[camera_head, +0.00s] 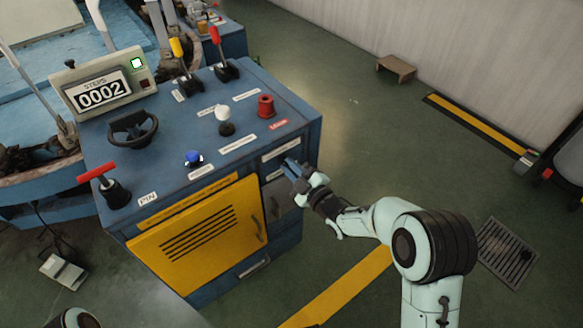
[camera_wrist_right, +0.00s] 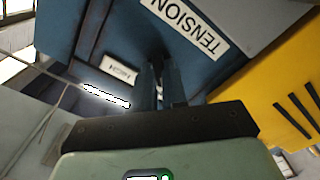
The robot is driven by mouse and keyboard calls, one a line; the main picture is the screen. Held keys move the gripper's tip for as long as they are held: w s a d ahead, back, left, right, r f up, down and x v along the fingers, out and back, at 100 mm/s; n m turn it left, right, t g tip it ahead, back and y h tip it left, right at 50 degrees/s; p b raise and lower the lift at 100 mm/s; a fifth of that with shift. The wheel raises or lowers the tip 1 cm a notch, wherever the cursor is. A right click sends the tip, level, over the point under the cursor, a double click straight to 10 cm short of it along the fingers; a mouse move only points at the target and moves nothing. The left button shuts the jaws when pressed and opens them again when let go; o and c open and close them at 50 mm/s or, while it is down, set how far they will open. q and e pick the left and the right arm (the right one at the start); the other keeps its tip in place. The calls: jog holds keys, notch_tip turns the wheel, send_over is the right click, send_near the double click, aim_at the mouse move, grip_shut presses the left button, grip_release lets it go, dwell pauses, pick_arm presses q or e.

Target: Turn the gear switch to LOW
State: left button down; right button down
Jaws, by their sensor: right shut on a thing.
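My right gripper (camera_head: 293,168) is at the right end of the blue machine cabinet's front face. In the right wrist view its two fingers (camera_wrist_right: 160,88) are close together, closed on a small dark part at the blue panel. I take this part to be the gear switch; the fingers hide most of it, and its setting cannot be read. A small white label (camera_wrist_right: 119,70), seen upside down, seems to read HIGH and sits beside the fingers. A larger TENSION label (camera_wrist_right: 190,25) is also upside down. My left gripper is out of view.
The blue cabinet (camera_head: 300,108) carries a counter reading 0002 (camera_head: 101,93), a black handwheel (camera_head: 133,130), a red T-handle (camera_head: 97,172) and several knobs and levers. A yellow vented door (camera_head: 200,235) is left of my gripper.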

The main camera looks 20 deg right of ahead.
jog(key=c, duration=1.2)
grip_release()
jog(key=shift+o, duration=0.2)
